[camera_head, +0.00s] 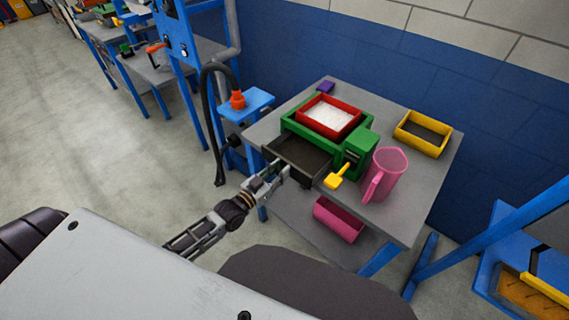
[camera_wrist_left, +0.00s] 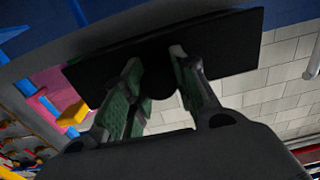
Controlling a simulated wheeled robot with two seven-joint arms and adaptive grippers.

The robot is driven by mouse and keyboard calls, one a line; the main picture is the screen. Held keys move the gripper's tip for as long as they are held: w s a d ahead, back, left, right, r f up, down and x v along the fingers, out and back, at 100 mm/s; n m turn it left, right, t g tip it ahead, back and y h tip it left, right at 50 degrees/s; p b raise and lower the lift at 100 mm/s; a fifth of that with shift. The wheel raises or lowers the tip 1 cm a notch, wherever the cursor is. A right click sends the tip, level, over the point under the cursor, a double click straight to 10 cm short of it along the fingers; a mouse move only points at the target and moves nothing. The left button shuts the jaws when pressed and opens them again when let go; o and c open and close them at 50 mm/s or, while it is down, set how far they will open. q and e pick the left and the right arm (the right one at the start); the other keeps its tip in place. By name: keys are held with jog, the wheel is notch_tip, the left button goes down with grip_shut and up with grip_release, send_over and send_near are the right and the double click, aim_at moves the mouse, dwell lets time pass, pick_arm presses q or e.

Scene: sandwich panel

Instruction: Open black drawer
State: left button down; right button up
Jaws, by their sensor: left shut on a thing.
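The black drawer (camera_head: 300,157) sticks out from the front of a green machine (camera_head: 357,148) on the grey table in the head view. Its open top shows an empty dark inside. My left gripper (camera_head: 278,173) reaches in from the left and is at the drawer's front. In the left wrist view the gripper's fingers (camera_wrist_left: 160,88) are at the dark drawer front (camera_wrist_left: 225,45) and close on its handle, which is mostly hidden between them. My right gripper is not in view.
On the table (camera_head: 405,222) stand a pink pitcher (camera_head: 386,175), a yellow scoop (camera_head: 336,179), a yellow tray (camera_head: 440,150) and a purple block (camera_head: 326,87). A red tray (camera_head: 330,115) with white contents sits on the machine. A pink bin (camera_head: 338,220) is on the lower shelf.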

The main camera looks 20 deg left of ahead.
pick_arm(q)
jog(key=shift+p+v, duration=0.35)
jog(key=shift+v, duration=0.6)
jog(key=c, duration=1.1)
grip_release()
jog(key=v, duration=1.2)
